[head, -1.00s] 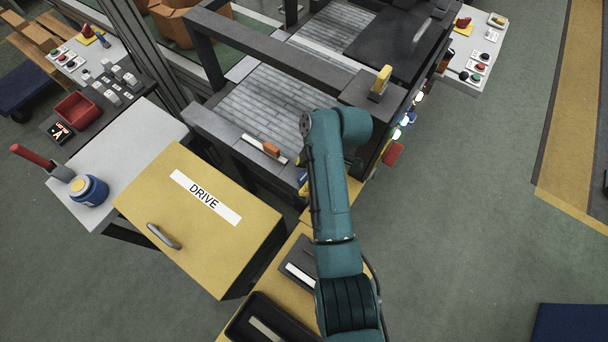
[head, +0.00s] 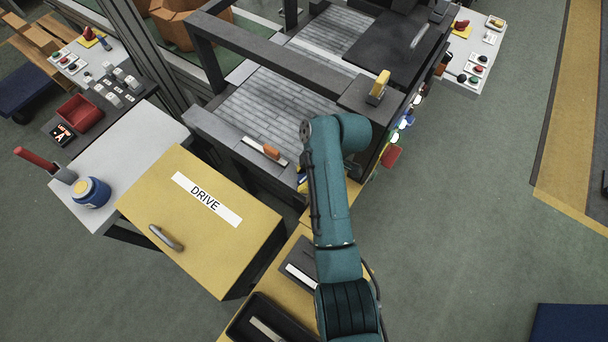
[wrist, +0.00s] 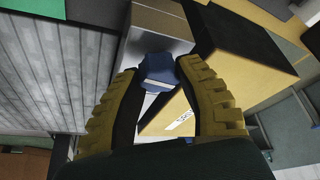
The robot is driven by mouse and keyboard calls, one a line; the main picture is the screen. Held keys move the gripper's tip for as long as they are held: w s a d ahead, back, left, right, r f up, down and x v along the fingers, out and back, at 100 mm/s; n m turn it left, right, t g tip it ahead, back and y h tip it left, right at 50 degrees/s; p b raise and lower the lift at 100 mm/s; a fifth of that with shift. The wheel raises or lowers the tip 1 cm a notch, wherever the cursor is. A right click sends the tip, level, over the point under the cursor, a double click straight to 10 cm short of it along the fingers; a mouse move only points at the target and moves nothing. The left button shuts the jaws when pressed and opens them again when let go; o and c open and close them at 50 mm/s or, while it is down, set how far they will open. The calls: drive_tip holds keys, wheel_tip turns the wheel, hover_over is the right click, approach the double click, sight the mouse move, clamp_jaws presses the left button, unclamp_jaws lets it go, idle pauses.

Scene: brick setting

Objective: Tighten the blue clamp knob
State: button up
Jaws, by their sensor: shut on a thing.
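The blue clamp knob (wrist: 160,72) shows in the wrist view, with a pale stripe across it. My gripper (wrist: 158,80) has yellow ridged fingers with dark inner pads. The fingers stand on either side of the knob and are shut on it. In the head view my teal arm reaches over the front of the machine and hides most of the gripper. A small blue and yellow patch shows left of the arm, too small to tell apart.
A yellow cabinet marked DRIVE (head: 208,245) stands left of my arm. An orange-handled slider (head: 271,153) sits on the machine's front rail. Open floor lies to the right.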

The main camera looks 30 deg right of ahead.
drive_tip(key=m+p, duration=0.2)
drive_tip(key=p, duration=0.1)
drive_tip(key=m+t+h+p, duration=0.1)
drive_tip(key=m+p, duration=0.1)
drive_tip(key=p, duration=0.1)
drive_tip(key=shift+s+a+r+m, duration=0.1)
drive_tip(key=shift+r+m, duration=0.05)
drive_tip(key=shift+m, duration=0.25)
drive_tip(key=m+h+p, duration=0.1)
drive_tip(key=m+p, duration=0.1)
drive_tip(key=m, duration=0.1)
drive_tip(key=m+t+h+p, duration=0.1)
drive_tip(key=m+p, duration=0.2)
drive_tip(key=shift+f+t, duration=0.2)
drive_tip(key=shift+t, duration=0.1)
drive_tip(key=m+h+p, duration=0.1)
drive_tip(key=m+h, duration=0.1)
drive_tip(key=m, duration=0.3)
drive_tip(key=shift+f+m, duration=0.15)
drive_tip(key=shift+m, duration=0.15)
drive_tip(key=m+h, duration=0.1)
drive_tip(key=m, duration=0.1)
drive_tip(key=m+g, duration=0.1)
drive_tip(key=m, duration=0.1)
drive_tip(key=shift+m+h, duration=0.4)
drive_tip(key=o, duration=1.2)
